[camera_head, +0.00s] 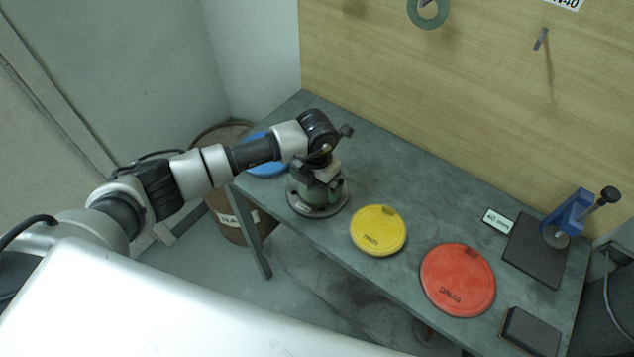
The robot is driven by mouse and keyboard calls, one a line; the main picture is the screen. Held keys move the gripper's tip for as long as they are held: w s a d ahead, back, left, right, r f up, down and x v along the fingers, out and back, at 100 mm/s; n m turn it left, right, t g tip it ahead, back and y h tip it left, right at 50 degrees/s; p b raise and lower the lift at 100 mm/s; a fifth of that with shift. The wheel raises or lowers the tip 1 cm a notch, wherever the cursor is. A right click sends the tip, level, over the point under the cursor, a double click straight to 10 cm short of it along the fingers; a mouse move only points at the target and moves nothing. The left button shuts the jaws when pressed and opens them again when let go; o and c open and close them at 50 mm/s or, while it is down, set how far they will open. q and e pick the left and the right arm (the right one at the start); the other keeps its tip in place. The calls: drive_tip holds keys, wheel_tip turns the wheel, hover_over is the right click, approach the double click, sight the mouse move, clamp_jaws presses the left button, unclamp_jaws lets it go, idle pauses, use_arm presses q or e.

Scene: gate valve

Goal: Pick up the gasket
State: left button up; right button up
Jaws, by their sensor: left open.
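A grey-green ring, which looks like a gasket (412,14), hangs on the wooden wall panel at the top edge of the head view and is partly cut off. My left arm comes in from the left. My left gripper (322,168) points down over the green valve body (318,194) on the table and is open. Its fingers are small and dark against the valve, so I cannot tell whether they touch it. The gripper is well below and left of the ring. My right gripper is not in view.
The grey table (424,195) carries blue (268,165), yellow (378,231) and red (458,280) discs. A blue clamp (568,212) stands on a dark plate (534,252), with a dark block (530,332) nearby. An empty peg (541,39) sticks out of the panel. A brown barrel (232,222) stands left.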

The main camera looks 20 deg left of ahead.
use_arm(q)
drive_tip(key=shift+f, duration=0.25)
drive_tip(key=shift+f, duration=0.15)
drive_tip(key=c, duration=0.7)
drive_tip(key=shift+c, duration=0.2)
drive_tip(key=shift+r, duration=0.35)
drive_tip(key=r+b, duration=0.1)
drive_tip(key=r, duration=0.1)
drive_tip(key=r+b, duration=0.1)
drive_tip(key=shift+s+d+r, duration=0.1)
drive_tip(key=shift+d+r, duration=0.1)
drive_tip(key=shift+r, duration=0.15)
drive_tip(key=s+d+r+b, duration=0.3)
drive_tip(key=s+d+r, duration=0.4)
drive_tip(key=d, duration=0.1)
drive_tip(key=shift+s, duration=0.35)
